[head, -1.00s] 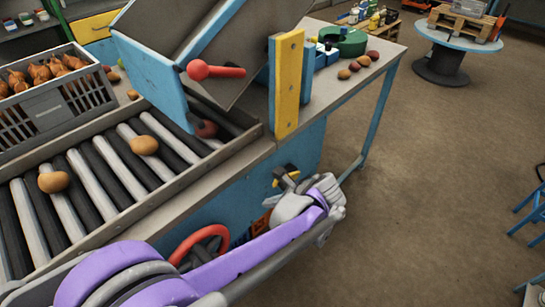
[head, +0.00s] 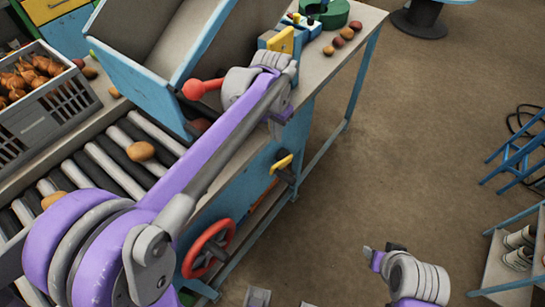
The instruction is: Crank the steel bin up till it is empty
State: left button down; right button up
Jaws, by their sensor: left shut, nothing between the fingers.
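The steel bin (head: 140,75), with blue walls and a grey inside, stands tilted over the roller bench at the top. The part of its inside that I see looks empty; its upper end is cut off. A red ball knob (head: 193,89) is at its side. A yellow-handled crank (head: 283,164) sticks out low on the blue bench side. My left gripper (head: 279,124) is shut and empty, above the crank and apart from it, in front of the bench edge. My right gripper (head: 372,256) is low over the floor, away from the bench; its jaws are unclear.
Rollers (head: 112,162) carry a few potatoes. A grey crate (head: 45,125) of onions stands at left. A red handwheel (head: 208,248) is on the bench front. Several potatoes (head: 338,42) lie on the bench top. A blue stool (head: 515,160) is at right; the floor between is open.

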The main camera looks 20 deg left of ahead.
pick_arm(q)
send_over(271, 170)
jog(key=w+d, duration=0.1)
jog(key=w, duration=0.2)
notch_tip(271, 170, down, 8)
jog(key=shift+s+f, duration=0.1)
jog(key=shift+f, duration=0.05)
jog(key=shift+s+a+f+b, duration=0.15)
jog(key=shift+s+f, duration=0.15)
jog(key=shift+f, duration=0.2)
jog(key=shift+s+f+b, duration=0.15)
jog(key=shift+s+f, duration=0.1)
jog(key=shift+f, duration=0.2)
jog(key=shift+s+a+f, duration=0.15)
jog(key=shift+s+f, duration=0.25)
jog(key=shift+f, duration=0.3)
jog(key=shift+s+a+f+b, duration=0.2)
jog(key=shift+s+f+b, duration=0.35)
jog(key=shift+f+b, duration=0.15)
jog(key=shift+s+a+f, duration=0.1)
jog(key=shift+s+f, duration=0.2)
jog(key=shift+s, duration=0.05)
jog(key=shift+r, duration=0.1)
jog(key=shift+w, duration=0.1)
